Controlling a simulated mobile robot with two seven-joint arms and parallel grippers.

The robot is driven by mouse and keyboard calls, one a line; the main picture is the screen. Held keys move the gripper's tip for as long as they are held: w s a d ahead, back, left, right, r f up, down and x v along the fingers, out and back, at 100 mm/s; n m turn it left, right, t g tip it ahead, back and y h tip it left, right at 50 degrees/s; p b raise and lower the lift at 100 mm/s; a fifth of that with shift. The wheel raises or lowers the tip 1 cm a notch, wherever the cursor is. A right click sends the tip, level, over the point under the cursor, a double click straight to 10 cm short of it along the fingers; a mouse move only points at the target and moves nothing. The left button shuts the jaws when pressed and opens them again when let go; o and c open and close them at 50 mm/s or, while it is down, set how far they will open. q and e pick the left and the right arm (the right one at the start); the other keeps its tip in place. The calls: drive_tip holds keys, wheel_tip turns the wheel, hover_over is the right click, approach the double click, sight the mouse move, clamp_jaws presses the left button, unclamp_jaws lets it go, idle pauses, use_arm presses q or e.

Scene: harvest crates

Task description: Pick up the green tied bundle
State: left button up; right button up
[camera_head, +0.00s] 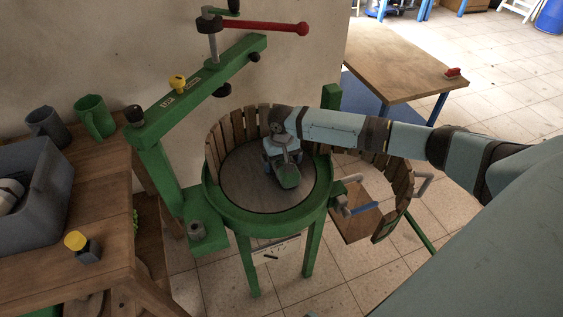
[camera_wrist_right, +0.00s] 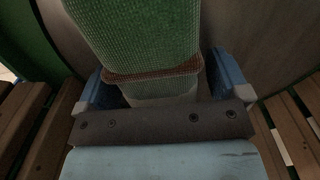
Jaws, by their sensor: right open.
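The green tied bundle (camera_head: 289,177) lies on the round grey plate of the green press. In the right wrist view the bundle (camera_wrist_right: 146,38) has a woven green surface with a brown tie band round its near end. In the right wrist view my right gripper (camera_wrist_right: 160,78) is open, with a blue finger on each side of the bundle and some space at the sides. My left gripper is not in view.
The green press (camera_head: 262,221) has wooden slats behind its plate and an overhead beam with a red handle (camera_head: 262,27). A wooden bench (camera_head: 105,175) at left carries a grey crate (camera_head: 45,200), mugs and a yellow-capped jar (camera_head: 85,248). An open slatted half-basket (camera_head: 403,190) is at right.

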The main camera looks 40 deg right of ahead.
drive_tip(key=c, duration=1)
drive_tip(key=shift+c, duration=1.4)
drive_tip(key=shift+r, duration=0.15)
